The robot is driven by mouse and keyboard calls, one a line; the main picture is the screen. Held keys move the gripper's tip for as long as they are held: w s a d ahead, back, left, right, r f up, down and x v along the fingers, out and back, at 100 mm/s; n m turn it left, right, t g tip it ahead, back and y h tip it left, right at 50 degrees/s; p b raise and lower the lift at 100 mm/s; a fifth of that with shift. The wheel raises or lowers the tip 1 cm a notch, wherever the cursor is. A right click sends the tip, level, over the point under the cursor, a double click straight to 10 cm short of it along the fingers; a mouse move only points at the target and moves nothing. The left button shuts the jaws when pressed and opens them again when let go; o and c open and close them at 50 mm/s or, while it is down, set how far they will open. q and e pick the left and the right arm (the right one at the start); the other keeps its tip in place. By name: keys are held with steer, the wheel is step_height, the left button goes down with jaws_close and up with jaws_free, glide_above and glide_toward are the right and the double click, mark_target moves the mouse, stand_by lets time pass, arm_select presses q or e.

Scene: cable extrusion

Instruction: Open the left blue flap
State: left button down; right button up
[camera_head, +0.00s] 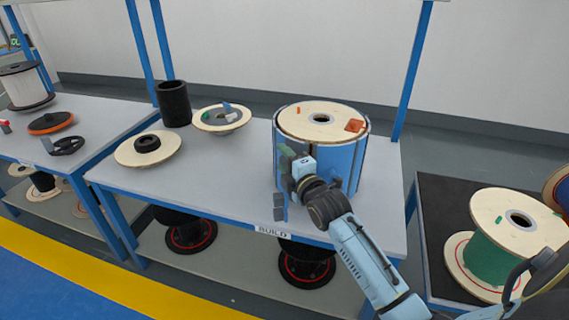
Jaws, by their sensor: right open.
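A large spool (322,122) with a pale wooden top stands on the build table, wrapped in blue curved panels (342,163) with dark upright seams. My right gripper (282,182) is at the left front side of the spool, its jaws open, one finger above the other. Its wrist and forearm hide part of the front panels. The left blue flap is partly hidden behind the gripper, and I cannot tell whether the fingers touch it. My left gripper is not in view.
On the build table (222,185) stand a black cylinder (174,104), a wooden disc (128,152) with a black ring, and another pale disc (210,122). A green spool (487,253) stands on the dark surface at right. The table's middle is clear.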

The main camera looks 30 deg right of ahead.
steer(key=shift+w, duration=0.15)
steer(key=shift+c, duration=0.3)
jaws_close()
